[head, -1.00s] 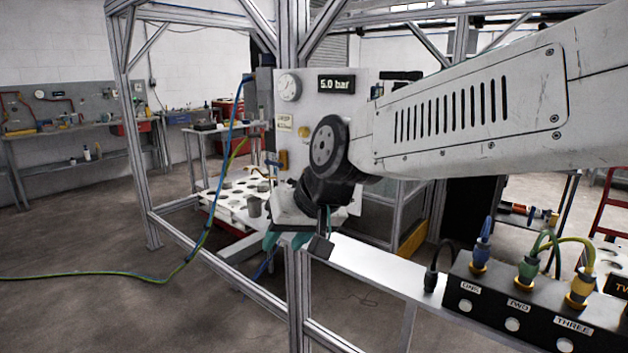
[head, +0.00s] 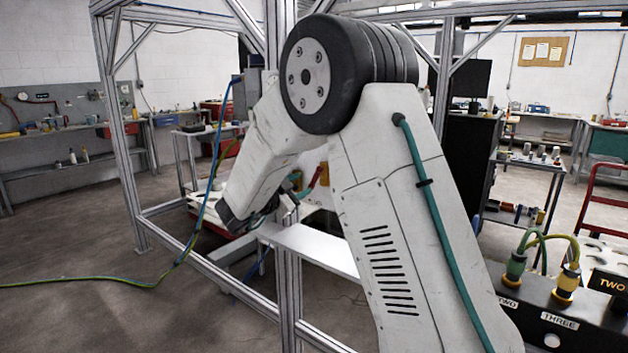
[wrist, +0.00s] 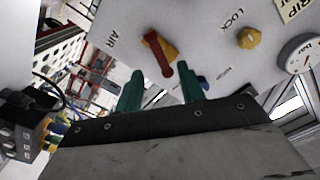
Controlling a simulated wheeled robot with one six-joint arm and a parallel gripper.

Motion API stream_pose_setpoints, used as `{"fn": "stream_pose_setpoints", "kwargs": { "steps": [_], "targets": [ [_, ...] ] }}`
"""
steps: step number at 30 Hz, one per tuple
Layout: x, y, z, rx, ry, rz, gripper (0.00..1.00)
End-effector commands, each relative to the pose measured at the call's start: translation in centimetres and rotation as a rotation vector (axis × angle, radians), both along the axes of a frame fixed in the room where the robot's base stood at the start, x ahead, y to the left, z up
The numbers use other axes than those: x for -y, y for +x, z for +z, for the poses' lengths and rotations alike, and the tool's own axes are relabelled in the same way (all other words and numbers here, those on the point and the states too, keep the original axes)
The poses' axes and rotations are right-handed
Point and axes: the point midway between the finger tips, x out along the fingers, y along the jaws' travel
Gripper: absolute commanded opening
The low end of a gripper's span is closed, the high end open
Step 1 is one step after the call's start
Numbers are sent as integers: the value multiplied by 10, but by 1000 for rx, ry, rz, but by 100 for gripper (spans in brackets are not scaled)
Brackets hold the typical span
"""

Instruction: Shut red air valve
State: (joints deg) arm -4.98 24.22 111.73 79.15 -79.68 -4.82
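The red air valve shows in the wrist view as a red lever (wrist: 157,54) on an orange-yellow body, on a pale panel (wrist: 205,30) beside the word AIR. The lever lies slanted in the picture. My gripper (wrist: 163,92) has two teal fingers, apart with nothing held between them. The lever's lower end appears close to the gap between the fingertips; I cannot tell whether they touch.
A yellow knob (wrist: 249,38) marked LOCK and a round gauge (wrist: 300,54) sit near the valve. Metal frame posts (head: 288,290) stand close to my arm. A black box (head: 545,320) with plugged cables is at the lower right. A hose (head: 90,282) crosses the floor at left.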

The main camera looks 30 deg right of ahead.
Motion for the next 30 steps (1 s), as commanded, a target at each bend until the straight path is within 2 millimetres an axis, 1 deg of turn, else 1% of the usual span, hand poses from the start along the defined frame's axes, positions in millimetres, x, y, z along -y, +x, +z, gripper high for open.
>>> {"fn": "stream_pose_setpoints", "kwargs": {
  "steps": [9,12,17,24,25,26,27,29,30],
  "targets": [
    [47,16,0,0,0,-4,39],
    [58,20,0,0,0,-3,39],
    [68,24,0,0,0,-1,39],
    [69,24,0,-1,0,0,39],
    [69,24,0,-1,0,0,36],
    [69,24,0,-1,0,0,28],
    [69,24,0,-1,-1,1,17],
    [69,24,0,-1,-1,1,0],
    [69,24,0,0,-1,1,0]
  ]
}}
